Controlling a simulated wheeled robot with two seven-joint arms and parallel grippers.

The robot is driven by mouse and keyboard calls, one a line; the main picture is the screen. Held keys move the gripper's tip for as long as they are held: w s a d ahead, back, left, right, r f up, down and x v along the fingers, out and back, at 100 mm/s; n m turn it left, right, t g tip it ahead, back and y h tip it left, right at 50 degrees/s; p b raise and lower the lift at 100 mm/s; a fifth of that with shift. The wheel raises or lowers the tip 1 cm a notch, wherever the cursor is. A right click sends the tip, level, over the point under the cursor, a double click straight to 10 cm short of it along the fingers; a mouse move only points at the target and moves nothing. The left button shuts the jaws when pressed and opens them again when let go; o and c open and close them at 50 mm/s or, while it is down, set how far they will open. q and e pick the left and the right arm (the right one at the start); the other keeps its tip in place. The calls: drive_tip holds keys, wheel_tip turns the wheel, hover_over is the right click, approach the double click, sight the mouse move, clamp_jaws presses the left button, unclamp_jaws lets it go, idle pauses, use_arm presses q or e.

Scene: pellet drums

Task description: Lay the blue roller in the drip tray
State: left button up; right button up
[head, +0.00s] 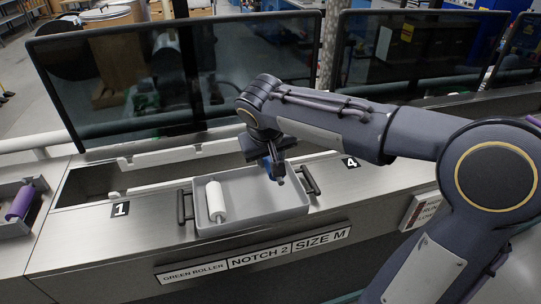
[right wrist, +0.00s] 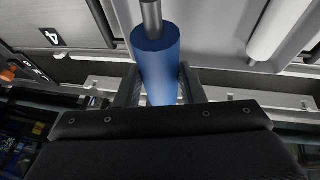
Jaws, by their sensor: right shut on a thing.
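My right gripper (head: 275,158) is shut on the blue roller (head: 268,167), just above the right part of the grey drip tray (head: 285,217). In the right wrist view the blue roller (right wrist: 157,62) sits between the two fingers (right wrist: 158,88), with a grey metal pin at its end. A white roller (head: 216,201) lies in the left part of the tray; it also shows in the right wrist view (right wrist: 275,32). Whether the blue roller touches the tray is hard to tell. My left gripper is not in view.
The tray has dark handles (head: 183,207) at both sides. A long open trough with a notched rail (head: 180,152) runs behind it, before a dark glass screen (head: 180,75). A purple roller (head: 21,202) lies in another tray at far left. A sign reads GREEN ROLLER, NOTCH 2, SIZE M (head: 255,252).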

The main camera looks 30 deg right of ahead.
sight(268, 169)
drive_tip(key=shift+f+b, duration=3.1)
drive_tip(key=shift+f, duration=0.8)
drive_tip(key=o, duration=1.1)
drive_tip(key=v, duration=0.8)
drive_tip(key=shift+d, duration=0.1)
drive_tip(key=shift+f, duration=0.1)
drive_tip(key=s+a+f+y, duration=0.1)
drive_tip(key=s+f+y, duration=0.1)
drive_tip(key=s+f, duration=0.2)
drive_tip(key=s+a+f+t+y, duration=0.1)
drive_tip(key=s+f, duration=0.3)
drive_tip(key=s, duration=0.4)
drive_tip(key=s+a+f+y, duration=0.2)
drive_tip(key=s+f+y, duration=0.2)
drive_tip(key=s, duration=0.3)
drive_tip(key=shift+a+f+t, duration=0.4)
drive_tip(key=shift+f, duration=0.25)
